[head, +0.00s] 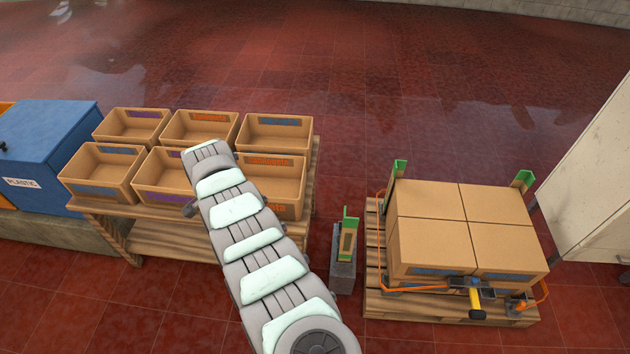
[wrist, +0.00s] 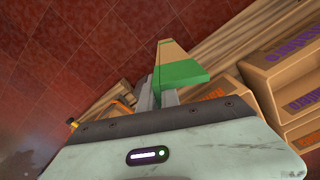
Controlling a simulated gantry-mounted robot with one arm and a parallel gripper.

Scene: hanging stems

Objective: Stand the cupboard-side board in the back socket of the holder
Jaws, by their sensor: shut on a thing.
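My gripper (wrist: 168,98) is shut on a board (wrist: 180,72) with a green band and a bare wood-coloured end. The board sticks out ahead of the jaws in the wrist view. In the head view my arm hides the gripper and this board, near the crate table. The holder (head: 343,275) is a grey block on the floor between the table and the pallet. A green-topped wooden board (head: 347,240) stands upright in it. I cannot make out its sockets. Green-topped boards also stand at the load's back left corner (head: 398,170) and cupboard-side back corner (head: 524,180).
Cartons (head: 430,240) sit on a pallet (head: 440,308) with an orange strap and a yellow-handled tool (head: 476,300) at the front. A pale cupboard (head: 595,170) stands at right. Open crates (head: 275,135) fill the table at left, beside a blue bin (head: 45,150).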

